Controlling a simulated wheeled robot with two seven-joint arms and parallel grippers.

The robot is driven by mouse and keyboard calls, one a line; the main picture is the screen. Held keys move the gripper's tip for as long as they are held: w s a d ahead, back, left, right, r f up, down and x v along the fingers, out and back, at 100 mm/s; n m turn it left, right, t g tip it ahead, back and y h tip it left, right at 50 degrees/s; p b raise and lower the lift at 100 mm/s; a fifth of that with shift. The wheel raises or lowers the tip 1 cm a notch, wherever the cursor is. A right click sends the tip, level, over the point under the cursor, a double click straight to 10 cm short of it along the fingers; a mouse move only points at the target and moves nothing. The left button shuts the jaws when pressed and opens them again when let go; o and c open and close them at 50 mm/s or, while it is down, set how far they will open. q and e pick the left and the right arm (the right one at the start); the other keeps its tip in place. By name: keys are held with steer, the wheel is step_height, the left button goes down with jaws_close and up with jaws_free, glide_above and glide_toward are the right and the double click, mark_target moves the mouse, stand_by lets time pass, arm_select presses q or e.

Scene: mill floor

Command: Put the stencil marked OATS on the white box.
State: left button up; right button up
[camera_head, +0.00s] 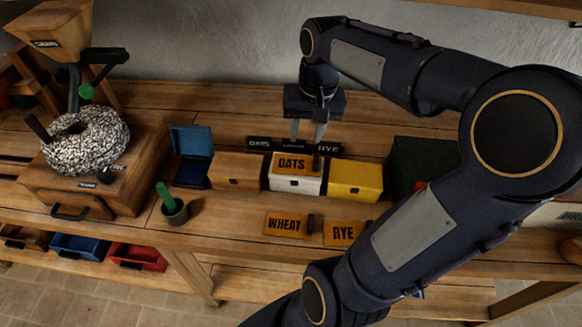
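The orange stencil marked OATS (291,163) lies on top of the white box (295,185), with its dark grip block at its right end. The white box stands between a brown box (237,172) and a yellow box (355,180). My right gripper (308,136) points down just above and behind the stencil. Its two fingers are apart with nothing visible between them, and the stencil looks clear of them. My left gripper is not in view.
Stencils marked WHEAT (287,225) and RYE (342,233) lie in front. Dark labels (260,143) stand behind the boxes. A blue open box (191,155), a cup with a green-handled tool (174,209) and a mill (85,140) are left. A dark green box (414,160) is right.

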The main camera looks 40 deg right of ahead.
steer(key=s+a+f+n+t+y, duration=0.1)
steer(key=s+a+f+n+t, duration=0.1)
steer(key=a, duration=0.6)
steer(key=s+a+f+n+t+y, duration=0.2)
steer(key=s+a+n, duration=0.2)
steer(key=a, duration=0.5)
steer(key=s, duration=0.2)
steer(key=shift+s, duration=0.3)
steer(key=shift+r, duration=0.1)
